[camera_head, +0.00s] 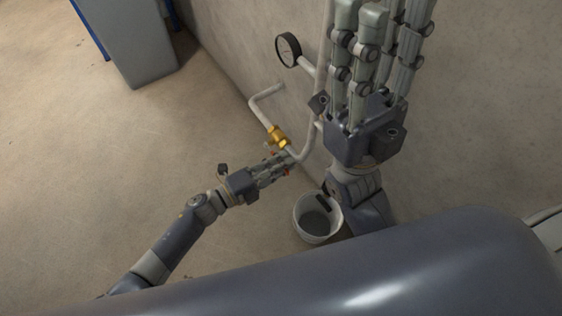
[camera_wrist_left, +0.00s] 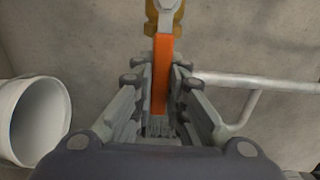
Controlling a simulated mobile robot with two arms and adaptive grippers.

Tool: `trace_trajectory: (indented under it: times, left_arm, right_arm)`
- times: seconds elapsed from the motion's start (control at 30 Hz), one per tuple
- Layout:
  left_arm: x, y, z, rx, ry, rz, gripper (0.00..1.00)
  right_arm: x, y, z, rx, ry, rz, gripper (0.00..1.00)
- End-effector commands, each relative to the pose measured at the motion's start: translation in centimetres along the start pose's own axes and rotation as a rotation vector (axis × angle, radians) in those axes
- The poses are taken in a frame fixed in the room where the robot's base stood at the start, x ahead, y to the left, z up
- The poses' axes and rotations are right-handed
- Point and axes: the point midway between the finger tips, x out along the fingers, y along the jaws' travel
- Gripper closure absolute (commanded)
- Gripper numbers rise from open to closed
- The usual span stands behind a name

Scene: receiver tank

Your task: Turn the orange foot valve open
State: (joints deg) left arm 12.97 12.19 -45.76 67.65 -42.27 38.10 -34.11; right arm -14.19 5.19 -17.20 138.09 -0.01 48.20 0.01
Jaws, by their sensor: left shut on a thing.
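The orange foot valve handle (camera_wrist_left: 163,72) is a flat orange lever. It runs down from the brass valve body (camera_wrist_left: 178,22) in the left wrist view, in between my left gripper's fingers (camera_wrist_left: 162,110). In the head view the brass valve body (camera_head: 277,134) sits on a pale pipe low by the wall. My left gripper (camera_head: 283,163) reaches it from the lower left and is shut on the handle, covering most of it. My right gripper (camera_head: 380,45) is large at upper right, fingers pointing up; its tips are cut off, so its opening is unclear.
A white bucket (camera_head: 298,220) stands on the floor just right of my left gripper; it also shows at left in the left wrist view (camera_wrist_left: 62,120). A round gauge (camera_head: 288,50) is on the pipework above. A grey cabinet (camera_head: 135,45) stands far left. Floor at left is clear.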

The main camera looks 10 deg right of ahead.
Motion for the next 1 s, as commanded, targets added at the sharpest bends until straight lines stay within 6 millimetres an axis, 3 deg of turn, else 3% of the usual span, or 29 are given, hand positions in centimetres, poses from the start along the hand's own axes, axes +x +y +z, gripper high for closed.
trace_trajectory:
  times: [0.17, 0.2, 0.27, 0.67, 0.77, 1.0]
  left_arm:
    - [-0.1, -0.1, 0.1, -0.008, -0.003, -0.002, 1.00]
    - [-0.1, -0.1, 0.1, -0.008, -0.003, -0.002, 0.78]
    - [-0.1, -0.1, 0.1, -0.007, -0.003, -0.002, 0.66]
    - [-0.5, 0.0, 0.1, -0.002, -0.002, 0.000, 0.66]
    - [-1.7, 0.1, 0.1, -0.003, -0.002, 0.001, 0.66]
    - [-6.8, 0.1, 0.1, -0.004, -0.003, 0.003, 0.66]
  right_arm:
    - [0.0, 0.0, 0.0, 0.000, 0.000, 0.000, 0.66]
    - [0.0, 0.0, 0.0, 0.000, 0.000, 0.000, 0.66]
    - [0.0, 0.0, 0.0, 0.000, 0.000, 0.000, 0.66]
    - [-0.1, 0.0, 0.1, -0.001, -0.001, 0.001, 0.66]
    - [0.0, 0.0, 0.0, -0.001, -0.001, 0.001, 0.66]
    - [0.0, 0.0, 0.0, 0.000, 0.000, 0.001, 0.66]
